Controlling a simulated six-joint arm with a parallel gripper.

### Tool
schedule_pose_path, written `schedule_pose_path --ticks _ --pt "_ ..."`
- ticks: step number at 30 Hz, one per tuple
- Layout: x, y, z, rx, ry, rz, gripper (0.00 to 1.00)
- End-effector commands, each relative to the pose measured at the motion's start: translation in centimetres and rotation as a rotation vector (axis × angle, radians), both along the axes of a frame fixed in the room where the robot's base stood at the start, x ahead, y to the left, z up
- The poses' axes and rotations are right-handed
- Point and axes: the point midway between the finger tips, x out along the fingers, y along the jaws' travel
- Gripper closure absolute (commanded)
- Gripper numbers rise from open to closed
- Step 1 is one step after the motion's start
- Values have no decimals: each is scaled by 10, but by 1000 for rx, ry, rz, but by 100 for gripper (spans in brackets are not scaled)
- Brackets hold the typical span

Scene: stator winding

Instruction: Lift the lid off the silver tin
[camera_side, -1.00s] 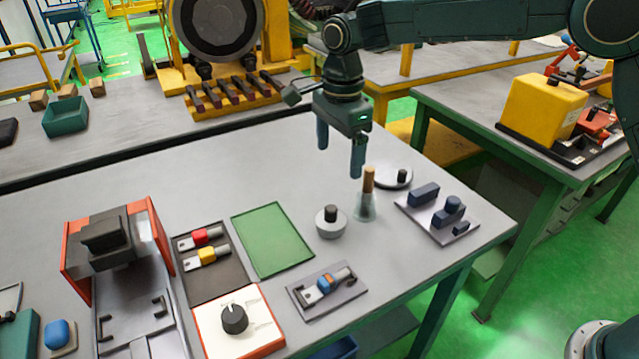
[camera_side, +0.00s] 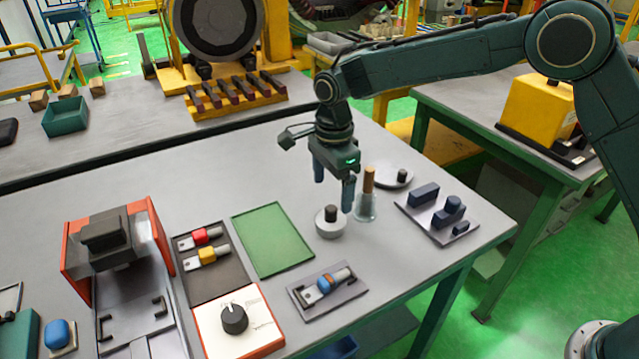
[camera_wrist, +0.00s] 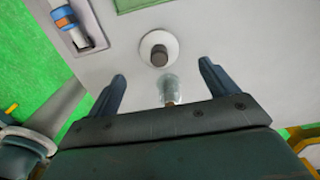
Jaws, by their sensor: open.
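The silver tin (camera_side: 331,230) is a short round tin standing on the grey table, with a dark knob (camera_side: 330,211) on its lid. It also shows in the wrist view (camera_wrist: 173,45), seen from above with the knob at its middle. My gripper (camera_side: 333,195) is open and empty, pointing down above and just behind the tin. In the wrist view my fingers (camera_wrist: 162,72) are spread, with the tin beyond their tips and apart from them. The seam between lid and tin is too small to make out.
A clear glass vessel with a brown stick (camera_side: 368,182) stands close right of the tin, near one finger. A pale disc with a dark knob (camera_side: 407,183) lies behind it. A tray of dark blocks (camera_side: 425,230) is right. A green mat (camera_side: 272,240) lies left.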

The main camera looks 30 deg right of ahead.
Motion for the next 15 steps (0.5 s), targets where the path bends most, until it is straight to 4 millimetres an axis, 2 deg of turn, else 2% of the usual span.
schedule_pose_path --ticks 4,15 --pt "0 0 -13 0 0 0 14" --pt "0 0 -20 0 0 0 14"
